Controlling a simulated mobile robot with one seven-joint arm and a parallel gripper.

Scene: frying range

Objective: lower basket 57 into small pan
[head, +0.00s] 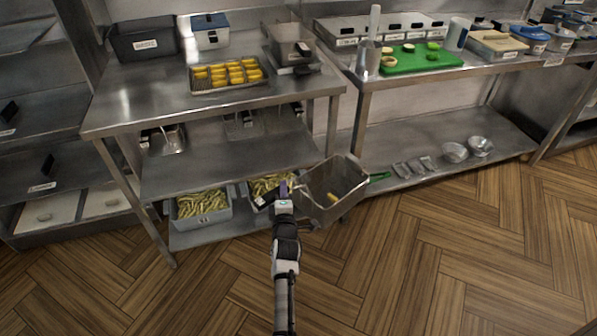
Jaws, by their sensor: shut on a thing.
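A metal basket (335,180) hangs tilted in front of the prep table's right end, above the floor. Its inside faces me, and a small yellow piece shows in it. A green handle (379,177) sticks out past its right side. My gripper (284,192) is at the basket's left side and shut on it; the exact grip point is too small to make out. No number can be read on the basket, so I cannot tell whether it is 57. No vessel can be surely identified as the small pan.
The left table (130,108) holds a tray of yellow pieces (228,76) and containers. Below are a metal pan (166,140) and tubs of green-yellow strips (201,203). The right counter has a green board (420,57), with bowls (455,152) underneath. The wooden floor (470,250) is clear.

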